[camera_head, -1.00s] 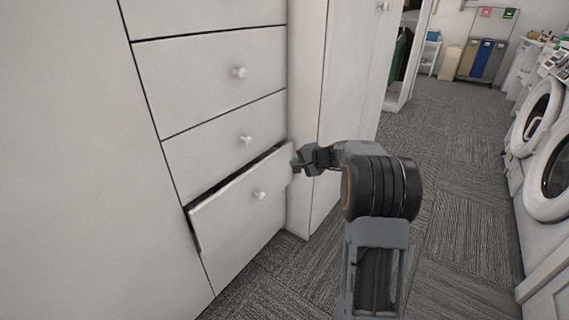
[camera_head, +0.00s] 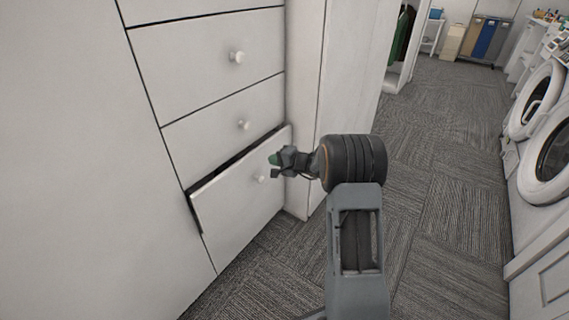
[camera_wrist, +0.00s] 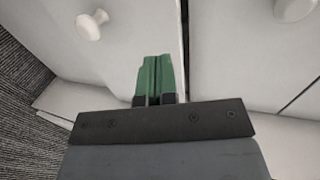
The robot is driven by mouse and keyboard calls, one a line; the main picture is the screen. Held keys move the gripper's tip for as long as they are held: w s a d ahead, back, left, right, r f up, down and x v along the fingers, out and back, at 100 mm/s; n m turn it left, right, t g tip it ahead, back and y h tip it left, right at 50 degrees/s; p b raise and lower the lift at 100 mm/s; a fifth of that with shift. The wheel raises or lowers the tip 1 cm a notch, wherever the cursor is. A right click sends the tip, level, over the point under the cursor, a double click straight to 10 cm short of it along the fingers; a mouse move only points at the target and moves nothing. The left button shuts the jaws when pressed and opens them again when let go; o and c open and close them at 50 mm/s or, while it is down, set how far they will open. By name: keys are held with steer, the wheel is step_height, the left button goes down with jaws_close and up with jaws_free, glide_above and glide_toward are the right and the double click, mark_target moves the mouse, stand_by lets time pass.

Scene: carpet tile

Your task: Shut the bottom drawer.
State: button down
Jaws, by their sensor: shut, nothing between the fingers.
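The bottom drawer (camera_head: 228,205) is white with a round white knob (camera_head: 259,179) and stands slightly open, with a dark gap along its top edge. My gripper (camera_head: 274,159) is in front of the drawer's upper right part, close to the knob. In the wrist view the green fingertips (camera_wrist: 154,76) are together with nothing between them. They lie over the bottom drawer's front, beside its knob (camera_wrist: 92,24) and near the dark gap. I cannot tell whether the fingertips touch the drawer front.
Closed drawers (camera_head: 223,122) sit above the bottom one. A tall white cabinet (camera_head: 345,80) stands just right of the drawers. White front-loading machines (camera_head: 545,130) line the right side. The carpet (camera_head: 440,160) between is clear.

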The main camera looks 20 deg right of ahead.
mark_target(256, 154)
steer(key=x, duration=0.4)
steer(key=shift+a+r+b, duration=0.1)
steer(key=shift+r+b, duration=0.05)
steer(key=shift+b, duration=0.2)
steer(key=shift+w+a+r, duration=0.1)
steer(key=shift+w+a, duration=0.45)
steer(key=shift+w, duration=0.35)
steer(key=shift+a, duration=0.1)
